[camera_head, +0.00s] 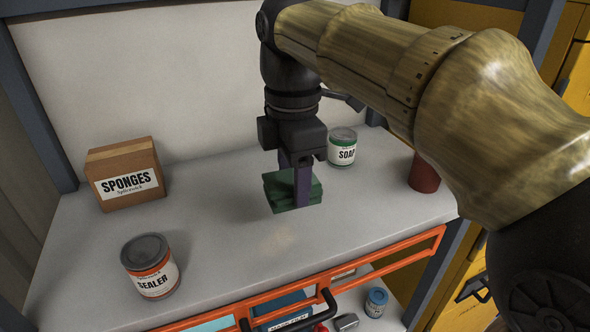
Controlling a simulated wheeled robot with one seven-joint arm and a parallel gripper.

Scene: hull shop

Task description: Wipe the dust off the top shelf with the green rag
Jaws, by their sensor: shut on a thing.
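The green rag (312,190) is a folded block on or just above the top shelf (215,215), near its middle. My gripper (292,190) points down and is shut on the rag, with its purple fingers against it. A faint tan dust patch (280,240) shows on the pale shelf surface, in front of the rag and near the shelf's front edge. Whether more dust lies under the rag or behind the gripper is hidden.
A sponges box (125,175) stands at the back left, and a sealer can (150,267) at the front left. A soap can (342,147) stands close behind the rag at right. A red-brown cylinder (424,174) is farther right. An orange rail (345,272) runs along the front.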

